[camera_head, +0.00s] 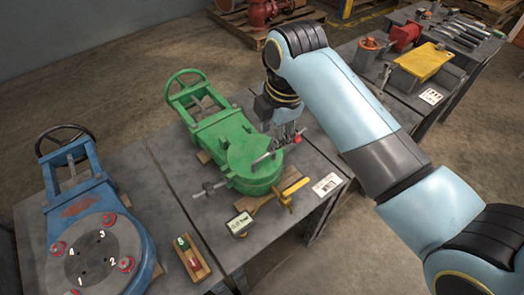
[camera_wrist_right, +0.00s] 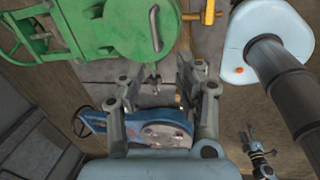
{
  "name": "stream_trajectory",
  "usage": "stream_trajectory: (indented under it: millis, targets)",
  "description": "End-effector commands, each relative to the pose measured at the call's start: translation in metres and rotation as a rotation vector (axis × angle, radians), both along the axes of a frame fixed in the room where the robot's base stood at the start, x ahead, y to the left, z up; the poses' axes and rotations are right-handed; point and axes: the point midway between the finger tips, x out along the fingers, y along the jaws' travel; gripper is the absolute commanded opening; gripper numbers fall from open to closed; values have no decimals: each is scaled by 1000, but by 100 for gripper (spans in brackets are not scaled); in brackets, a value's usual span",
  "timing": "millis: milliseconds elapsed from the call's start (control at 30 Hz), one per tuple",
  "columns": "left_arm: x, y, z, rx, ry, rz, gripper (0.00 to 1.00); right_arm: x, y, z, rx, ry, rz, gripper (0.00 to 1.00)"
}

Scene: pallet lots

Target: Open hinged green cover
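The green valve body (camera_head: 205,128) lies on the middle table with its round green cover (camera_head: 246,154) flat on its near end. A grey bar handle (camera_head: 268,156) runs across the cover. My right gripper (camera_head: 288,133) points down over the cover's far right edge, near the bar. In the wrist view the green cover (camera_wrist_right: 130,22) and the bar (camera_wrist_right: 155,28) lie beyond the fingertips. The right gripper (camera_wrist_right: 157,85) has its fingers apart, with nothing between them. A small dark gripper-like shape (camera_wrist_right: 258,155) may be my left gripper; its fingers are unclear.
A blue valve (camera_head: 140,240) stands on the left table, and also shows in the wrist view (camera_wrist_right: 130,122). A yellow lever (camera_head: 295,187), a small labelled box (camera_head: 239,223) and a wooden block with bottles (camera_head: 192,259) lie near the green valve. A tool bench stands at upper right.

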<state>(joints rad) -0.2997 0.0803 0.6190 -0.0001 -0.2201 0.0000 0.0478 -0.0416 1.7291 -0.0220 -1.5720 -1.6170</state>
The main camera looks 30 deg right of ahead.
Motion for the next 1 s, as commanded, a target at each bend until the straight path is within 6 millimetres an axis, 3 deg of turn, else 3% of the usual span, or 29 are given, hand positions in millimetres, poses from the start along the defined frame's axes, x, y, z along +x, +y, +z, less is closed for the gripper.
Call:
stream_trajectory:
  millis: [233, 500, 700, 1000]
  targets:
    - [0, 0, -2, 0, 0, 0, 62, 12, 6, -15, -12, 8, 97, 34]
    - [0, 0, -10, 0, 1, 0, 62, 22, 7, -68, -11, 8, 94, 34]
    - [-1, 0, -15, 0, 1, 0, 62, 28, 7, -97, -11, 6, 93, 34]
    - [0, 0, -16, 0, 0, 0, 62, 30, 8, -107, -11, 4, 92, 34]
